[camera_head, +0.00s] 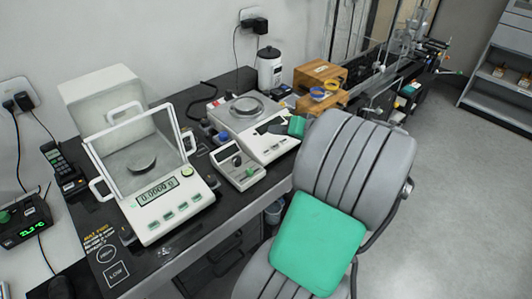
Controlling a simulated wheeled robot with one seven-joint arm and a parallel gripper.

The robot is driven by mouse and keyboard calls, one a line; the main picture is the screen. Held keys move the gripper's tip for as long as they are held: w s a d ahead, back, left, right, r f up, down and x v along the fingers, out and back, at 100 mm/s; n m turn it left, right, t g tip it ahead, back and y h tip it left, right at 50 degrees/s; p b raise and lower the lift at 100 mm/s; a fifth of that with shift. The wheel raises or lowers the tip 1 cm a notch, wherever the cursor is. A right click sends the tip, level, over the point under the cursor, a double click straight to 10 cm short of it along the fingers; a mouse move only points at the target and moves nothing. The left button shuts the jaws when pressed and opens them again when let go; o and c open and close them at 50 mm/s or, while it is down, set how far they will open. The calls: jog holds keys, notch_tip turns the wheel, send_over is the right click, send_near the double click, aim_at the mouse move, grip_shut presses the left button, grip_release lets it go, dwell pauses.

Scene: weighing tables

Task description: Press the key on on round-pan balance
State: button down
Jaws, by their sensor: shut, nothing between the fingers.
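Two balances stand on the black-topped table along the wall. The left balance (168,206) is white with a glass draft shield (130,135) and a small round pan (140,163) inside. Its lit display (158,190) shows zeros, with several green keys below and one round light key at the display's right. The right balance (262,145) is white with an open round pan (246,106). A dark area and a green item (297,126) lie over its front; I cannot make out its display or key labels. My gripper is not in view.
A small white device with a gauge (238,166) stands between the balances. A grey chair (355,155) with a green cushion (318,240) stands against the table's right front. A white bottle (269,70) and wooden boxes (320,75) are behind. The floor at right is clear.

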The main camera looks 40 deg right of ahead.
jog(key=f+b, duration=0.1)
jog(key=f, duration=0.1)
jog(key=w+f+b, duration=0.1)
jog(key=f+b, duration=0.1)
jog(key=f, duration=0.1)
jog(key=w+f+b, duration=0.1)
jog(key=f+b, duration=0.1)
jog(key=f, duration=0.1)
jog(key=shift+w, duration=0.2)
jog(key=shift+b, duration=0.35)
dwell(1.3)
jog(key=shift+w+f, duration=0.1)
jog(key=shift+f, duration=0.25)
jog(key=shift+w+f+b, duration=0.1)
jog(key=shift+f+b, duration=0.25)
dwell(0.5)
jog(key=shift+r, duration=0.15)
jog(key=shift+s+r+p, duration=0.25)
jog(key=shift+r+p, duration=0.35)
jog(key=shift+r, duration=0.1)
jog(key=r+p, duration=0.2)
jog(key=s+r+p, duration=0.1)
jog(key=r, duration=0.1)
jog(key=shift+s+r+p, duration=0.2)
jog(key=shift+r+p, duration=0.15)
jog(key=shift+p, duration=0.05)
